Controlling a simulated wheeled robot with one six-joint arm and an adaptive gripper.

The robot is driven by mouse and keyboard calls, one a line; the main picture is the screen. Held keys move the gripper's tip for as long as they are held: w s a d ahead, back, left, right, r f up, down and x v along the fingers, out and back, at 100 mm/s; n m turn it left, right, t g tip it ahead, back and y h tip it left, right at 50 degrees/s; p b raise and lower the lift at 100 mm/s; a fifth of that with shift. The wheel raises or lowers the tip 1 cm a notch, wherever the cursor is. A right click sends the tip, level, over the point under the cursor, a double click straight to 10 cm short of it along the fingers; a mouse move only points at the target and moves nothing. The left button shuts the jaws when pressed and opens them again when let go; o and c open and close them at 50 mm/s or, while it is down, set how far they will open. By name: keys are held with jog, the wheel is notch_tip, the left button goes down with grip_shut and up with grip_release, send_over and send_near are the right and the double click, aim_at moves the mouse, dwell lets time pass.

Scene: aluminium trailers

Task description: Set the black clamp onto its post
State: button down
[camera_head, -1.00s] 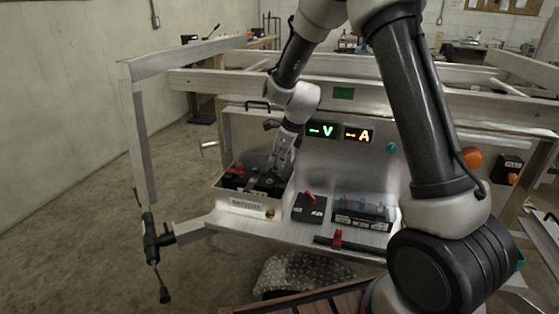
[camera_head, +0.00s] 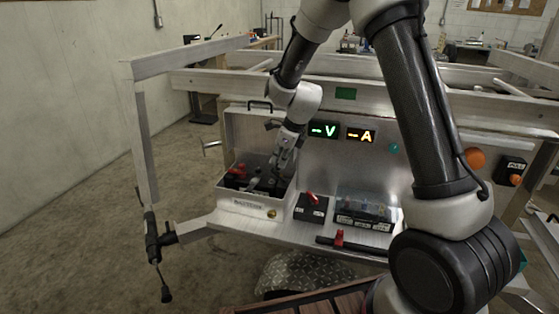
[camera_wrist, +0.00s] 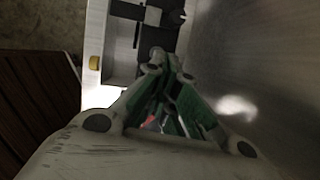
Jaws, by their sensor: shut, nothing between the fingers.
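An open white box (camera_head: 240,207) stands on the trailer's metal shelf, with dark battery parts inside. A red clamp (camera_head: 238,169) shows at the box's left inside. My gripper (camera_head: 277,176) reaches down into the right side of the box. In the wrist view, my gripper (camera_wrist: 172,68) has its fingertips close together over black and grey parts in the box (camera_wrist: 92,48), with nothing visible held. I cannot tell the black clamp or its post apart from the other dark parts, and my gripper hides part of the box's inside.
A small black unit with a red lever (camera_head: 312,206) and a clear-topped case (camera_head: 365,208) stand right of the box. A black bar with a red piece (camera_head: 339,239) lies in front. A metal panel with V and A displays (camera_head: 323,130) rises close behind my gripper.

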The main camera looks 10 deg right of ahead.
jog(key=shift+r, duration=0.15)
dwell(0.4)
jog(key=shift+r, duration=0.65)
jog(key=shift+d, duration=0.1)
